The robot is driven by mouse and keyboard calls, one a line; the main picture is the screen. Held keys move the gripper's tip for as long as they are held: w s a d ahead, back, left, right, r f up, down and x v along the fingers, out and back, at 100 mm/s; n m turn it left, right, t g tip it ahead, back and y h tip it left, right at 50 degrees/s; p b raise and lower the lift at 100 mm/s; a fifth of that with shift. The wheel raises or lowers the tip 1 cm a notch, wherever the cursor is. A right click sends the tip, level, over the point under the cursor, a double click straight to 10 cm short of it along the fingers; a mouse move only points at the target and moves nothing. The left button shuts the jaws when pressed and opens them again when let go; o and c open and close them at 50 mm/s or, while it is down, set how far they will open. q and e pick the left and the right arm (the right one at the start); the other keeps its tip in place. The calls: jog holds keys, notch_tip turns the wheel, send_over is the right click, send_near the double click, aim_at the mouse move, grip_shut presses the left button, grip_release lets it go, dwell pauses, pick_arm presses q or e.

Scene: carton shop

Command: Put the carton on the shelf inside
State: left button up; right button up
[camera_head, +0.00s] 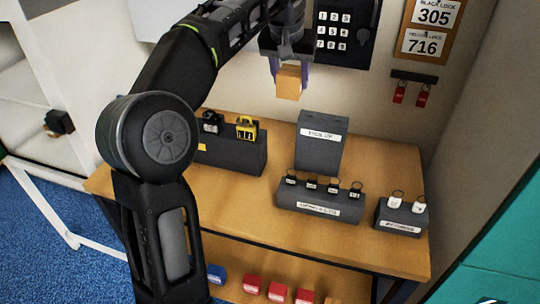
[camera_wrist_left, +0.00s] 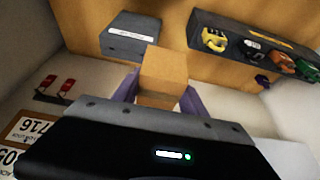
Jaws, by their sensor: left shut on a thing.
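A small orange-brown carton (camera_head: 289,83) is held between the purple fingers of my left gripper (camera_head: 289,76), in the air in front of the wall below the keypad. In the left wrist view the carton (camera_wrist_left: 162,75) sits between both fingertips of the left gripper (camera_wrist_left: 160,92). The gripper is shut on it. A white shelf unit (camera_head: 40,100) stands at the left edge in the head view, partly cut off by the frame. My right gripper is not in view.
A wooden table (camera_head: 240,215) holds a grey labelled box (camera_head: 321,143), a black rack with locks (camera_head: 232,150), a key block (camera_head: 320,200) and a smaller block (camera_head: 401,217). A keypad panel (camera_head: 340,30) is on the wall. Red and blue items lie on the lower level.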

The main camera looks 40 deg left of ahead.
pick_arm(q)
jog(key=shift+s, duration=0.2)
notch_tip(320, 180, down, 6)
jog(key=f+b, duration=0.1)
jog(key=b, duration=0.1)
jog(key=p, duration=0.2)
send_near(286, 166)
jog(key=shift+s+d+f, duration=0.1)
jog(key=shift+d+f, duration=0.05)
jog(key=shift+d, duration=0.5)
notch_tip(286, 166, down, 4)
jog(key=shift+f, duration=0.1)
jog(key=shift+f, duration=0.1)
jog(key=o, duration=1.4)
jog(key=shift+c, duration=0.2)
